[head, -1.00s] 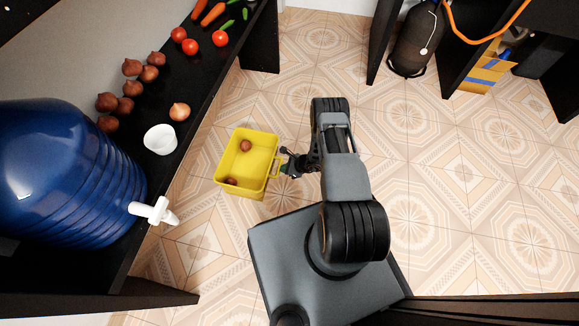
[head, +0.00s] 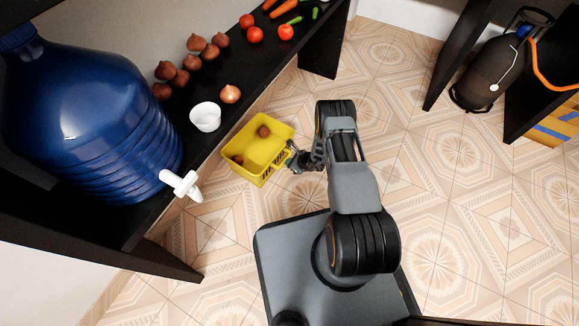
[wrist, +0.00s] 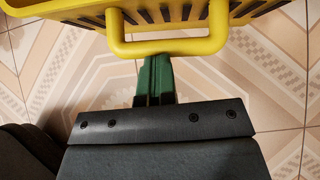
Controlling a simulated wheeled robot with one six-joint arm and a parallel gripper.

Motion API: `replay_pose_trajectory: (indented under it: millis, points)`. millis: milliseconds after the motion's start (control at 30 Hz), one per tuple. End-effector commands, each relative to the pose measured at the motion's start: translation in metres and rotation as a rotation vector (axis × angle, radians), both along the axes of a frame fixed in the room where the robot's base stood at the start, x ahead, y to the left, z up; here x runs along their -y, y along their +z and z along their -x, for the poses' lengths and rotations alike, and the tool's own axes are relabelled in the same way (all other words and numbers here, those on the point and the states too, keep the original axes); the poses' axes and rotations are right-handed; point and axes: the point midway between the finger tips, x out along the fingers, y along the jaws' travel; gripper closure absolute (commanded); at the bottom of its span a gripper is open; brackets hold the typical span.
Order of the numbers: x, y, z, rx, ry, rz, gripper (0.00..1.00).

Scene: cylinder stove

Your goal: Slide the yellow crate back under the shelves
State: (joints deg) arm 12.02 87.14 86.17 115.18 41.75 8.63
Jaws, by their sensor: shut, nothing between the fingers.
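The yellow crate (head: 279,126) sits on the floor beside the front edge of the black shelves (head: 190,190), its left corner close to that edge in the head view. Two brown onions (head: 263,131) lie in it. Its handle (head: 284,160) faces my gripper. My gripper (head: 298,160) is shut and empty at the handle side. In the wrist view the yellow handle (wrist: 170,47) crosses in front of the green fingers (wrist: 154,80), whose tips are hidden by it. I cannot tell whether they touch it.
On the shelves stand a blue water jug (head: 90,120) with a white tap (head: 182,184) jutting out, a white bowl (head: 205,117), onions, tomatoes and carrots. A dark cylinder (head: 492,72) with an orange hose stands at the upper right. Tiled floor (head: 440,200) is open on the right.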

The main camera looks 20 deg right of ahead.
Motion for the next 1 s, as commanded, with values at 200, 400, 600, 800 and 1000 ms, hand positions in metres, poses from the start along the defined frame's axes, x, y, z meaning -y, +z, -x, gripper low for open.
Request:
replay_pose_trajectory:
  millis: [200,400,600,800,1000]
  points:
    - [-0.001,0.0,0.0,0.0,0.001,0.0,1.0]
    - [0.008,0.0,0.006,-0.001,0.0,-0.001,1.0]
    - [0.032,0.01,0.023,-0.001,0.002,0.0,1.0]
    - [0.051,0.041,0.044,-0.002,0.007,0.0,1.0]
    - [0.066,0.06,0.058,-0.001,0.009,0.0,1.0]
